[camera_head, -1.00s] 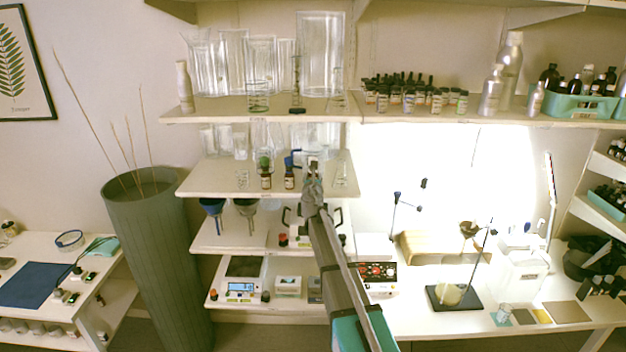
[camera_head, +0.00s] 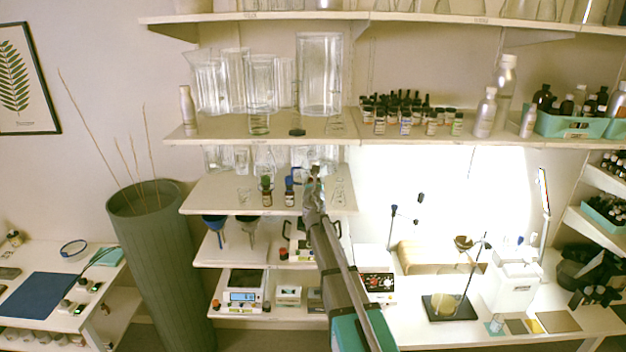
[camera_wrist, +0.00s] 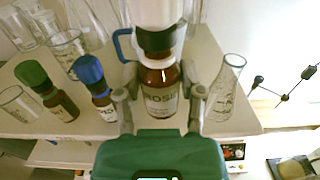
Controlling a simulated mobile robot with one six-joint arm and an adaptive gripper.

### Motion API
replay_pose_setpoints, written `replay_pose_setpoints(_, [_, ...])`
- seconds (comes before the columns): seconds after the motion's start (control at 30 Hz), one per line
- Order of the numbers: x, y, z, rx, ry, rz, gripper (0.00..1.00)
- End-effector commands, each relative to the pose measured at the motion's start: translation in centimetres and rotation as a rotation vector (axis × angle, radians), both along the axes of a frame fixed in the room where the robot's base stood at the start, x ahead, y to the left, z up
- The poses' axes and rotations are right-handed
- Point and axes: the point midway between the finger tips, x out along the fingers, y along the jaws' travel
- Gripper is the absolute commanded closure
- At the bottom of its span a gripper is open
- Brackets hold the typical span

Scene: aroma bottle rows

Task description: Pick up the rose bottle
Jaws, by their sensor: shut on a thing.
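The rose bottle (camera_wrist: 159,98) is brown, with a pale label on which "ROS" can be read. It stands upright between the two fingers of my gripper (camera_wrist: 160,100) in the wrist view. The fingers are shut on its sides. Above its neck shows a dark band and a large white top. In the head view my gripper (camera_head: 314,186) is at the right part of the middle shelf, and its fingers and the bottle are too small to make out clearly. I cannot tell whether the bottle's base touches the shelf.
A blue-capped bottle (camera_wrist: 95,88) and a green-capped bottle (camera_wrist: 47,92) stand left of the rose bottle. A glass flask (camera_wrist: 226,88) stands close on the right. Glass beakers (camera_wrist: 66,47) are behind. The upper shelf (camera_head: 230,127) hangs above the middle shelf (camera_head: 225,195).

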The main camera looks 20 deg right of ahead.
Motion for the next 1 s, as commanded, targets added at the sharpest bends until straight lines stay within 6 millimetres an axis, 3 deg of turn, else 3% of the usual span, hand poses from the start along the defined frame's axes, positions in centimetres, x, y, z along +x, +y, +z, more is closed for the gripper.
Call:
replay_pose_setpoints(0.1, [-2.0, 0.2, 1.8, 0.000, 0.000, 0.000, 0.98])
replay_pose_setpoints(0.3, [-5.9, 0.6, 3.4, 0.000, 0.000, 0.000, 0.98])
replay_pose_setpoints(0.5, [-8.4, 0.8, 4.4, 0.000, 0.000, 0.000, 0.98])
replay_pose_setpoints(0.7, [-9.5, 0.9, 4.8, 0.000, 0.000, 0.000, 0.98])
replay_pose_setpoints(1.0, [-9.7, 0.9, 4.8, 0.000, 0.000, 0.000, 0.98])
